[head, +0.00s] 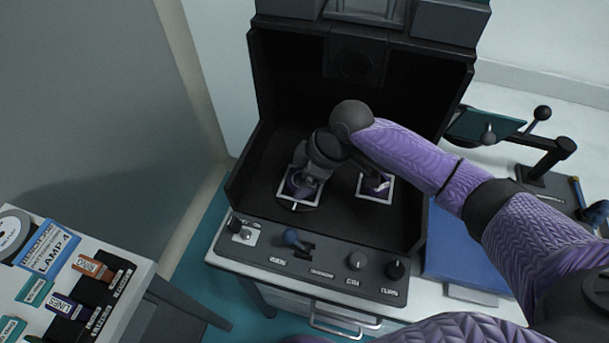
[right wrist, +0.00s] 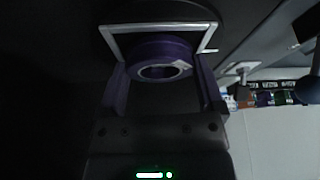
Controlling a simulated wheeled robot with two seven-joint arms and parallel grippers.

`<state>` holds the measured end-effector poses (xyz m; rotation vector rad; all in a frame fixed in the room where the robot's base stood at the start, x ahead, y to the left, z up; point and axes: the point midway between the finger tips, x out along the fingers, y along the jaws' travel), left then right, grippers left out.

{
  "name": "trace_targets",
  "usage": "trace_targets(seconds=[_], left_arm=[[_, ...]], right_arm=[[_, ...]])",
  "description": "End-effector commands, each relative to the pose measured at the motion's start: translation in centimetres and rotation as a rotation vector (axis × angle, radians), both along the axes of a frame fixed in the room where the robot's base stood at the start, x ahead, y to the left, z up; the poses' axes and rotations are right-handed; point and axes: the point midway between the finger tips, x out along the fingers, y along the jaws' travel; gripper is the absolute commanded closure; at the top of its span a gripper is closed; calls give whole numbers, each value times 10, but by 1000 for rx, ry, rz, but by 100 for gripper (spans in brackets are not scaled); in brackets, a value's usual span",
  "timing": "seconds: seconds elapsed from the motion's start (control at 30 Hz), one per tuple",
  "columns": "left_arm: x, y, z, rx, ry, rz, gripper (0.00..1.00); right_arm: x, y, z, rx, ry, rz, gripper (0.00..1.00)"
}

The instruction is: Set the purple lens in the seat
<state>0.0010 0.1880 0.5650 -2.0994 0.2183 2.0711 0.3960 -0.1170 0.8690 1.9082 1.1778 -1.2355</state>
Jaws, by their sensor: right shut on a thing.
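The purple lens (right wrist: 163,50) is a ring with a pale inner rim. In the right wrist view it sits between the two fingers of my right gripper (right wrist: 162,80), which is shut on it. A pale square frame (right wrist: 107,35) lies directly around or behind the lens; I cannot tell whether the lens rests in it. In the head view my right gripper (head: 305,180) reaches down over the left square frame (head: 293,205), partly hiding the lens. A second square frame (head: 375,201) to the right has something purple with a pale mark inside. My left gripper is out of view.
The frames are inside a dark open-front box (head: 262,150) with side walls and a front panel (head: 318,262) bearing knobs and a lever. A labelled rack (head: 80,290) stands at lower left. A dark stand (head: 535,165) and blue mat (head: 465,262) are at right.

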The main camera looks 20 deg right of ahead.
Motion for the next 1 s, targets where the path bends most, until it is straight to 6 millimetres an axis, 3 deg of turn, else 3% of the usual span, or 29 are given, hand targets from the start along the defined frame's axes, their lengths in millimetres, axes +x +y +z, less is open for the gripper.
trace_targets(seconds=[0.27, 0.3, 0.37, 0.67, 1.0], left_arm=[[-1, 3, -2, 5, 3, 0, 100], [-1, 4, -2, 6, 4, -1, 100], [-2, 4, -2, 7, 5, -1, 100], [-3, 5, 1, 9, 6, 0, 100], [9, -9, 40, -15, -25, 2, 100]], right_arm=[[0, 0, -7, -1, 1, -1, 75], [0, 0, -8, -1, 2, -1, 12], [-1, 0, -8, -3, 3, 0, 0], [-3, -1, -2, -7, 10, 2, 0], [-17, -34, 87, -4, 1, 0, 0]])
